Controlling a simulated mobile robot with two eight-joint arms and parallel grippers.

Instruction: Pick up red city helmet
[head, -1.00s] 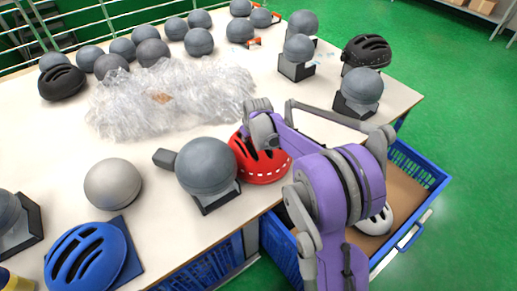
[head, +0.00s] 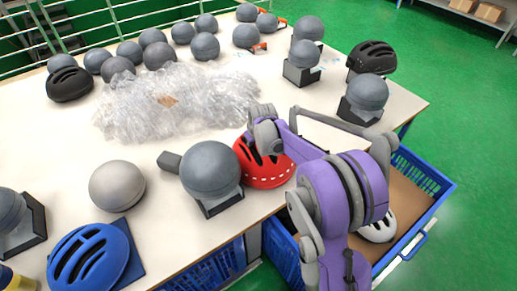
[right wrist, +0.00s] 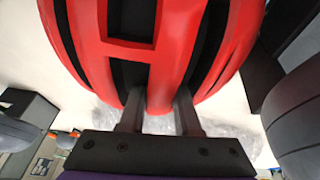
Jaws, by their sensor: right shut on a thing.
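The red city helmet (head: 263,166) is on the white table near its front edge, beside a grey headform on a black stand. It has dark vents and a white dashed line along its lower side. My right gripper (right wrist: 158,112) is shut on the red helmet, its two fingers at a red rib, and the helmet (right wrist: 150,45) fills the top of the right wrist view. In the head view my purple arm and wrist hide part of the helmet. I cannot tell whether the helmet is clear of the table. My left gripper is not in view.
A grey headform (head: 210,170) stands close left of the helmet. A blue helmet (head: 88,258) sits at the front left. Crumpled clear plastic (head: 170,100) covers the table's middle. A blue crate (head: 440,182) with a white helmet (head: 380,229) stands below the right edge.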

